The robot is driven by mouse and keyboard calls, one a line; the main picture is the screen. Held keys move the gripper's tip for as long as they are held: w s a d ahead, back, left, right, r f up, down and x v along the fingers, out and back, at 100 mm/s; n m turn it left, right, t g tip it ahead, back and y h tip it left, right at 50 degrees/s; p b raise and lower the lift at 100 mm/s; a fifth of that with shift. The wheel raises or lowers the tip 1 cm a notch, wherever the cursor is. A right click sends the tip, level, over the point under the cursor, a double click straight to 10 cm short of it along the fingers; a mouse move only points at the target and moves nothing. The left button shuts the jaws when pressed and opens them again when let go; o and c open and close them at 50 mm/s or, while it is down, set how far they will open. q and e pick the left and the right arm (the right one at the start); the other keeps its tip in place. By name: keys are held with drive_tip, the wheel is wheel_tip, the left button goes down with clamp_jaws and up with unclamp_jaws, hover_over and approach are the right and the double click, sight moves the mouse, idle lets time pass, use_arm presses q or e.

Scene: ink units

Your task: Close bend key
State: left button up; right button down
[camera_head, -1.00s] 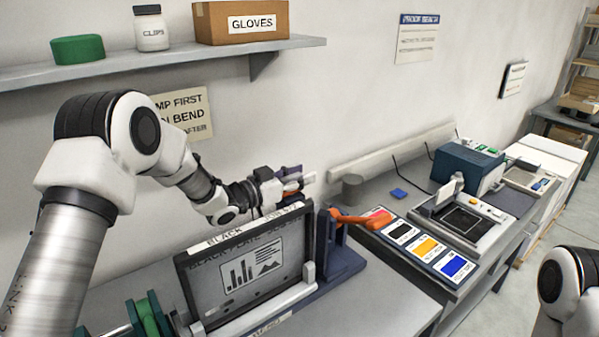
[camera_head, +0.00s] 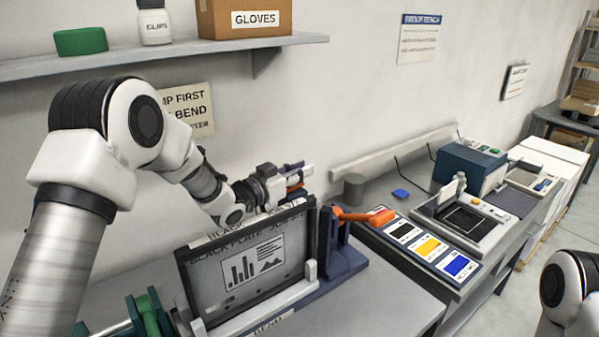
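An orange lever (camera_head: 365,215) sticks out to the right from a dark blue upright bracket (camera_head: 338,245) at the right end of a plate frame. I cannot tell whether it is the bend key. The dark plate (camera_head: 250,265), with a chart picture, stands upright in the frame. My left gripper (camera_head: 300,176) is above and behind the plate's upper right corner, left of the orange lever. Small orange and purple parts show at its fingers, and I cannot tell whether they touch it. Its opening is too small to judge. My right gripper is out of view.
Colour cards (camera_head: 430,245) and a dark tray device (camera_head: 462,218) lie right of the lever. A shelf (camera_head: 170,55) runs above my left arm.

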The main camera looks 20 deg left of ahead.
use_arm(q)
drive_tip(key=shift+o, duration=0.8)
drive_tip(key=shift+w+d+f, duration=0.1)
drive_tip(key=shift+w, duration=0.1)
